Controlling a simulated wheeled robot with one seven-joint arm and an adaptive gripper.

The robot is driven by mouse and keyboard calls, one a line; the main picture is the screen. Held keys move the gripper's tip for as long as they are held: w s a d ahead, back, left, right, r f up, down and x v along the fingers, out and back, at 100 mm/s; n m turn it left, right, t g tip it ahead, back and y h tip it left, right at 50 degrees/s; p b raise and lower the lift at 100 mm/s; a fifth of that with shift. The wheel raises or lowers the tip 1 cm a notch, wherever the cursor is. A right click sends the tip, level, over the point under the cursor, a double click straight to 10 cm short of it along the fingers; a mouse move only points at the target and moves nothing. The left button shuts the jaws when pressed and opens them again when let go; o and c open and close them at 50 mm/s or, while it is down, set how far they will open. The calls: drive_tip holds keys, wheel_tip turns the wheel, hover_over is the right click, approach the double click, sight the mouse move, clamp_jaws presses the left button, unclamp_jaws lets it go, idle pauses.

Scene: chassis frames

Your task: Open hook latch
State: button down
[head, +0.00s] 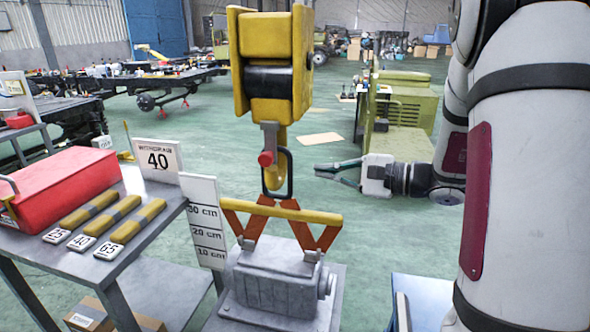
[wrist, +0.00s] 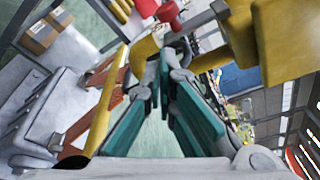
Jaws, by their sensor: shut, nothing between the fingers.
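A yellow crane hook (head: 273,183) hangs below a yellow hook block (head: 243,58). A dark oblong link (head: 289,178) passes through the hook. My gripper (head: 317,172) is right of the hook, apart from it in the head view, with its fingers pointing left. In the wrist view its teal fingers meet at the tips (wrist: 164,62), shut and empty. The tips overlap the hook there (wrist: 145,48), so their contact is unclear. The red knob (wrist: 168,13) shows beyond them.
Orange straps (head: 256,222) and a yellow spreader bar (head: 315,215) join the link to a grey machine housing (head: 270,285). A metal table (head: 150,225) at left carries a red box (head: 70,192) and yellow bars (head: 90,208).

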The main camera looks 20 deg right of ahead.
drive_tip(key=x, duration=1)
drive_tip(key=shift+s+a+r+m+p, duration=0.25)
drive_tip(key=shift+s+a+m+p, duration=0.05)
drive_tip(key=shift+s+m+p, duration=0.3)
idle(0.3)
drive_tip(key=s+a+r+m+g+y+p, duration=0.1)
drive_tip(key=s+r+m+g+p, duration=0.1)
drive_tip(key=r+m+p, duration=0.4)
drive_tip(key=s+a+r+m+g+y+p, duration=0.2)
drive_tip(key=r+m+g+p, duration=0.1)
drive_tip(key=r+m+p, duration=0.3)
drive_tip(key=shift+s+a+m+p, duration=0.2)
drive_tip(key=shift+s+m+p, duration=0.1)
drive_tip(key=shift+m+p, duration=0.95)
drive_tip(key=shift+r+n, duration=0.1)
drive_tip(key=shift+n, duration=0.15)
